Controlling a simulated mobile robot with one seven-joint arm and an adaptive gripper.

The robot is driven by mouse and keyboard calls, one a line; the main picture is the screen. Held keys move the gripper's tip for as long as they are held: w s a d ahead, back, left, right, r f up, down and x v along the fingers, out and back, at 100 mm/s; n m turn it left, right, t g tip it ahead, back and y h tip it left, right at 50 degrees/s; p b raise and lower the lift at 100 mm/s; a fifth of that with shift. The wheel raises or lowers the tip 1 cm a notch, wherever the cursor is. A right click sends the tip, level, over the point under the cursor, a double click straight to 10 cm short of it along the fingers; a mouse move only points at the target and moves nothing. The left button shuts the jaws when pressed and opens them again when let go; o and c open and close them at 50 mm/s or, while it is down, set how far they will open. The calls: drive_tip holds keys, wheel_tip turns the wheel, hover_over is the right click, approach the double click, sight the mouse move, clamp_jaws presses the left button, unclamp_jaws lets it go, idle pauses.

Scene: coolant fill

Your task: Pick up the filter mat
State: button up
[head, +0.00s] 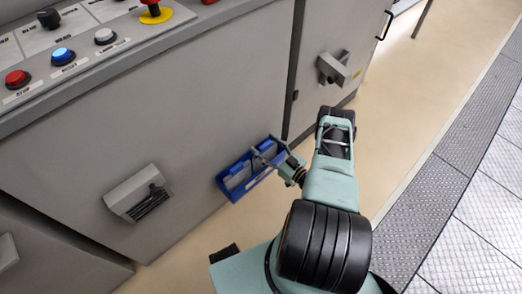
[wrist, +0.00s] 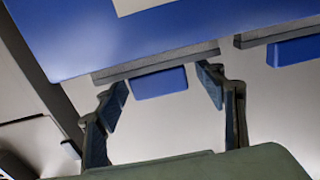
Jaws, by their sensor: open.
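A blue holder (head: 240,192) is on the lower grey cabinet front in the head view, with two blue pieces side by side in it. In the wrist view the holder (wrist: 110,45) fills the top. A grey strip with a blue block (wrist: 158,83) shows at its edge, seemingly a filter mat. My gripper (head: 268,152) is at the holder's upper right part. In the wrist view my gripper (wrist: 163,82) is open, its fingers on either side of the blue block, with visible gaps. I cannot tell how far the fingertips are from the mat in depth.
A second strip and blue block (wrist: 294,50) sit to the right in the wrist view. A grey bracket (head: 138,192) juts from the cabinet on the left, and a latch (head: 340,68) on the right. The control panel (head: 85,40) is above. Beige floor (head: 400,110) lies clear at right.

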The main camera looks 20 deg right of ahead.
drive_tip(key=c, duration=1.5)
